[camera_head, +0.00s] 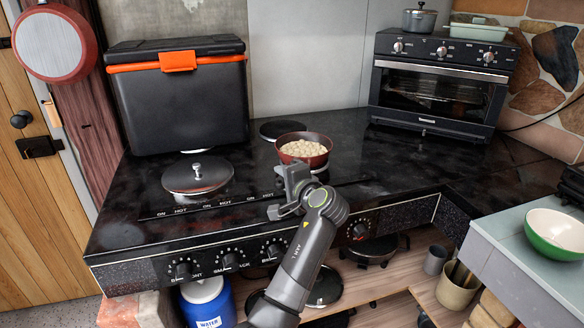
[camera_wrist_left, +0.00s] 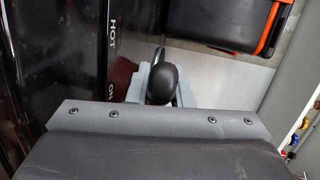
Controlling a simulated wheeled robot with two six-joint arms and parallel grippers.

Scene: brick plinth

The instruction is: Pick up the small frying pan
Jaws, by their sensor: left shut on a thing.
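The small frying pan (camera_head: 319,160) is red with a dark rim and holds pale, lumpy food. In the head view it is at the back middle of the black stove top, and I cannot tell whether its base touches the surface. My left gripper (camera_head: 292,180) is at the pan's near side, shut on its handle, which the gripper mostly hides there. In the left wrist view the dark, rounded handle (camera_wrist_left: 162,84) sits between the grey fingers; the pan's bowl is not clearly visible there. My right gripper is not in view.
A lidded pan (camera_head: 197,177) stands on the stove's left side. A black cooler (camera_head: 180,105) is behind it. A toaster oven (camera_head: 436,85) stands at the back right. A green bowl (camera_head: 556,233) is on the right counter. Stove top right of the pan is clear.

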